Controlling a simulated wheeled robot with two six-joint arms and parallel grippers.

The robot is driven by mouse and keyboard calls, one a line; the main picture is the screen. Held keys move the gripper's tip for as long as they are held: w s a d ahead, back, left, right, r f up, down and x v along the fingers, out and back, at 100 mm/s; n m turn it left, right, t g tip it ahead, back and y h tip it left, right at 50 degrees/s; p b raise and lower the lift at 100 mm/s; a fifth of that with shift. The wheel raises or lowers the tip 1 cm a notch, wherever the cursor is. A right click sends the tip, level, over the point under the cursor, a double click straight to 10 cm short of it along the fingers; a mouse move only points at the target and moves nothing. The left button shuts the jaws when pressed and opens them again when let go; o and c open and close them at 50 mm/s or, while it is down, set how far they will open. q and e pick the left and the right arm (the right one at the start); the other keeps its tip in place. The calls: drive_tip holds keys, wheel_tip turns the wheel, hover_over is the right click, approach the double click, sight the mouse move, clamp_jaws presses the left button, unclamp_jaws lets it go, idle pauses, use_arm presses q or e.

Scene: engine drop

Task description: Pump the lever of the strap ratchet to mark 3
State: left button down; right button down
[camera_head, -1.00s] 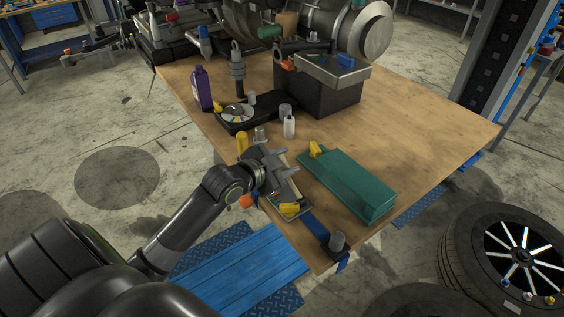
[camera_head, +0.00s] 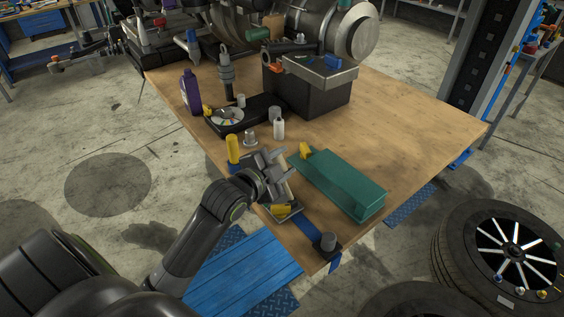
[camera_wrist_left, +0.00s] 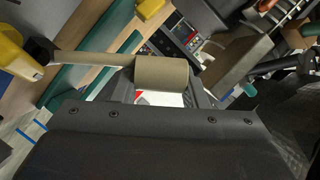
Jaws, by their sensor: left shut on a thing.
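The strap ratchet (camera_head: 290,213) sits near the table's front left corner, largely hidden behind my left gripper, with a yellow part at its near end. A blue strap (camera_head: 303,226) runs from it to a dark grey post at the corner. My left gripper (camera_head: 280,165) is over the ratchet. In the left wrist view it is shut on a tan cylindrical grip (camera_wrist_left: 161,73), which sits on a pale lever bar (camera_wrist_left: 88,58) running left to a dark end beside a yellow part. The marks cannot be read. My right gripper is not in view.
A long green box (camera_head: 342,188) lies close to the right of the gripper, with a small yellow piece by it. A yellow cylinder (camera_head: 233,149) and a white bottle (camera_head: 279,129) stand behind. The table (camera_head: 420,130) is clear on the right.

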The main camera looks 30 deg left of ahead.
use_arm(q)
drive_tip(key=c, duration=0.8)
unclamp_jaws()
drive_tip(key=shift+c, duration=0.2)
drive_tip(key=p+v, duration=0.6)
drive_tip(key=v, duration=1.1)
drive_tip(key=shift+s, duration=0.25)
drive_tip(key=shift+r, duration=0.1)
